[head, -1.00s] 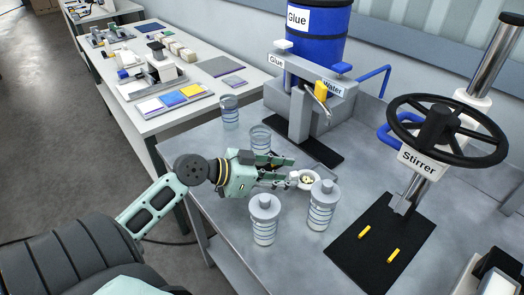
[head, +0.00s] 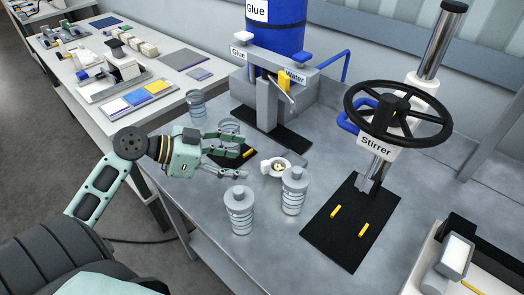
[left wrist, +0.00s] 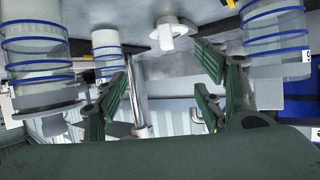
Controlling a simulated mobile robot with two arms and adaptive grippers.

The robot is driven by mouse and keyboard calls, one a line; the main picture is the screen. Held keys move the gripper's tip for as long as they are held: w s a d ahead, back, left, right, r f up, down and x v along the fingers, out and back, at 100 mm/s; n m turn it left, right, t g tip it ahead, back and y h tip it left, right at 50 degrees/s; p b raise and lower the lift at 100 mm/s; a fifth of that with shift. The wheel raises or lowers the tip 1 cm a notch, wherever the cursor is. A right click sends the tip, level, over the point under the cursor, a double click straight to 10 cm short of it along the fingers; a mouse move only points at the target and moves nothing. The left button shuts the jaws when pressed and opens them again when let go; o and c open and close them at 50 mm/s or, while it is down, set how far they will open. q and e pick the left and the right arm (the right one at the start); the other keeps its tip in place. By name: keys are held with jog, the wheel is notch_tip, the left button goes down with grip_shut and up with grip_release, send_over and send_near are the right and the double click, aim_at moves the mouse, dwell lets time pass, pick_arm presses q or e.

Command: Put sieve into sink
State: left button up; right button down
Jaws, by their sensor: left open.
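The sieve (head: 277,168) looks like a small white cup with a short handle. It lies on the grey table, close behind a lidded jar (head: 293,192). My left gripper (head: 246,158) is open and empty, with its fingers apart just left of the sieve and not touching it. In the left wrist view the white sieve (left wrist: 168,38) is ahead of the spread dark green fingers (left wrist: 165,95). I cannot make out a sink with certainty. My right gripper is not in view.
Another lidded jar (head: 239,212) stands in front of the gripper, and a clear jar (head: 196,104) stands behind it. The Glue and Water dispenser (head: 270,90) is at the back. The Stirrer (head: 385,130) with its black mat (head: 350,225) is to the right.

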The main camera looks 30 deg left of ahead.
pick_arm(q)
jog(key=shift+o, duration=0.8)
jog(key=w+d+m+g+p, duration=0.1)
jog(key=w+d+m+g, duration=0.2)
jog(key=w, duration=0.2)
jog(key=shift+w+f+m+p, duration=0.15)
jog(key=shift+f+m+p, duration=0.15)
jog(key=shift+f+p, duration=0.1)
jog(key=w+a+m+g+y, duration=0.1)
jog(key=a+g, duration=0.1)
jog(key=a, duration=0.1)
jog(key=w+a+f+m+g+y+b, duration=0.1)
jog(key=w+a+m+g+y, duration=0.1)
jog(key=a, duration=0.1)
jog(key=w+a+m+g+y, duration=0.2)
jog(key=a, duration=0.1)
jog(key=shift+a+f, duration=0.1)
jog(key=shift+f, duration=0.3)
jog(key=shift+a+y, duration=0.3)
jog(key=shift+a, duration=0.05)
jog(key=shift+s, duration=0.1)
jog(key=p, duration=0.4)
send_near(278, 172)
jog(key=shift+d+f, duration=0.25)
jog(key=shift+f, duration=0.3)
jog(key=shift+p+x, duration=0.85)
jog(key=shift+x, duration=1.75)
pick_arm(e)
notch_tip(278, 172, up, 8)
